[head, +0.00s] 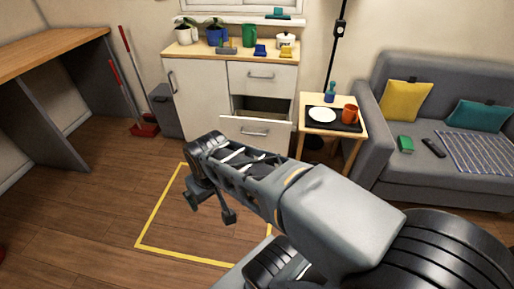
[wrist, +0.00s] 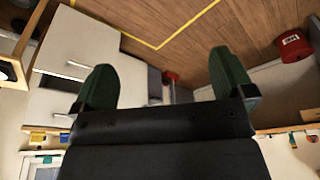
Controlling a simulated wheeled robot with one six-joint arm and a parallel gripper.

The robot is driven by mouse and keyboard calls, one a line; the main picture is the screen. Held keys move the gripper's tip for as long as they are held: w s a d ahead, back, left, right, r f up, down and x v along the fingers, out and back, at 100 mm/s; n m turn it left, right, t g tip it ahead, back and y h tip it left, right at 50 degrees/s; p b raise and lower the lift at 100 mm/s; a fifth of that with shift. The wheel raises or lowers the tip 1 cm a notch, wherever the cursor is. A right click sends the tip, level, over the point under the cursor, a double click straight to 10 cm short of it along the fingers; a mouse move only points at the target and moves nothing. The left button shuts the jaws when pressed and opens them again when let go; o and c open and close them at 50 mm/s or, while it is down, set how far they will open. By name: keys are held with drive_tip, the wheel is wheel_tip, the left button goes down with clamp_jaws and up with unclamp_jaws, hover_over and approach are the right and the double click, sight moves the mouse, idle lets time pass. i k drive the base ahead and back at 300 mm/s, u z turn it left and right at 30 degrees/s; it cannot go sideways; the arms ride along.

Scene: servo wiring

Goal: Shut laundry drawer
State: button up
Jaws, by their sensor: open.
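A white cabinet (head: 195,98) with a wooden top stands against the back wall. Its lower right drawer (head: 255,133) is pulled out, with a dark opening behind its white front and a bar handle on it. The drawer above it (head: 262,77) looks shut. Which of these is the laundry drawer I cannot read from any label. My gripper (head: 211,206) is open and empty, in front of the cabinet and apart from it. In the wrist view my gripper (wrist: 160,62) shows two spread green fingers, with the cabinet (wrist: 75,45) upside down at the left.
A small side table (head: 312,98) with a plate and an orange mug stands right of the drawers, beside a grey sofa (head: 440,110). A grey bin (head: 165,108) and red broom and dustpan (head: 145,130) are left. Yellow floor tape (head: 160,208) marks open floor.

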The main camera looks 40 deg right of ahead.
sight(271, 133)
drive_tip(key=z, duration=0.45)
drive_tip(key=i, duration=1.3)
drive_tip(key=z, duration=0.4)
